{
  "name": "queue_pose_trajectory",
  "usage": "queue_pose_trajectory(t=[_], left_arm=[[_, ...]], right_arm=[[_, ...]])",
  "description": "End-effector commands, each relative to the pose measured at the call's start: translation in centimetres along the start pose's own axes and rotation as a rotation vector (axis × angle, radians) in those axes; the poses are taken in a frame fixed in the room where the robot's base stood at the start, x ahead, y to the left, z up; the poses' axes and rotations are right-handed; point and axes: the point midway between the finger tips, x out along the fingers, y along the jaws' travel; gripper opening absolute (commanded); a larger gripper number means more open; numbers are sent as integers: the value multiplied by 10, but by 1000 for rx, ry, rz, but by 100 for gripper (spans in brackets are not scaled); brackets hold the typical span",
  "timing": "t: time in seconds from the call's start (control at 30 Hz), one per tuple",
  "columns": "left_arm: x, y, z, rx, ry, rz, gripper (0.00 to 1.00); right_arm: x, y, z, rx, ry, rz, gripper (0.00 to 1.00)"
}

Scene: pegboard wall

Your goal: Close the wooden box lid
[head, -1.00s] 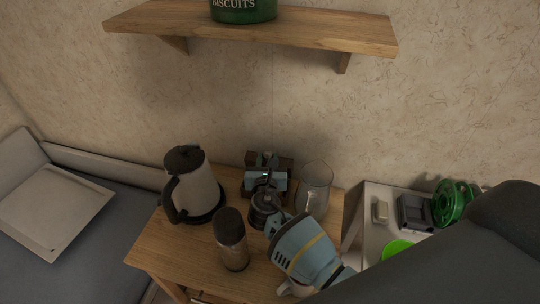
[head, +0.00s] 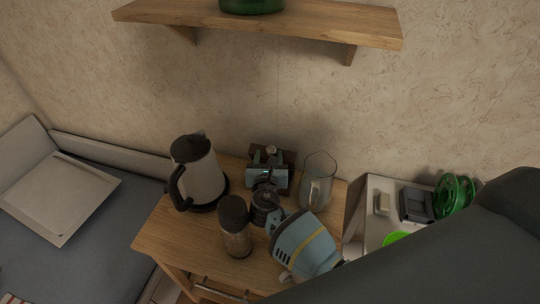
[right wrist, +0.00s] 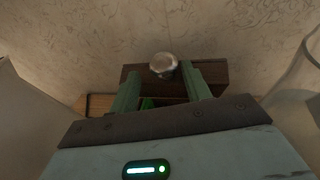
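The wooden box (head: 290,157) is small and dark brown, at the back of the wooden table against the wall. Its dark lid (right wrist: 213,76) carries a round metallic knob (right wrist: 163,65), also visible in the head view (head: 271,149). My right gripper (head: 270,158) reaches over the box from the front. In the right wrist view, its green fingers (right wrist: 160,78) stand apart, one on each side below the knob, with nothing held. A bit of green shows under the lid between the fingers. The gripper body hides the box front, so I cannot tell if the lid is fully down. My left gripper is out of view.
A kettle (head: 203,178), a dark-topped jar (head: 236,240) and a glass pitcher (head: 317,185) crowd the table (head: 180,240) around my right arm. A shelf (head: 320,27) hangs above. A side cabinet with small items (head: 382,203) stands right.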

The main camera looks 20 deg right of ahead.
Motion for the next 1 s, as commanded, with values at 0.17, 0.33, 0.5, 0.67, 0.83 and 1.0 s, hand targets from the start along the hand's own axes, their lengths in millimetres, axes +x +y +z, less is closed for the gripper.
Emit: queue_pose_trajectory(t=[0.17, 0.33, 0.5, 0.67, 0.83, 1.0], left_arm=[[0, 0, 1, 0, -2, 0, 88], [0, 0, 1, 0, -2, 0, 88], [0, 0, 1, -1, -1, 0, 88], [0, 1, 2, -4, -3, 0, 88], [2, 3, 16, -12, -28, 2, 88], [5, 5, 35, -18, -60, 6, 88]], right_arm=[[1, -6, -6, -4, 10, -14, 52], [2, -7, -5, -4, 8, -16, 52], [2, -7, -4, -4, 7, -16, 52], [3, -7, -3, -4, 6, -16, 52], [13, -9, 1, -3, 6, -15, 52], [36, -15, 11, -2, 8, -15, 52]])
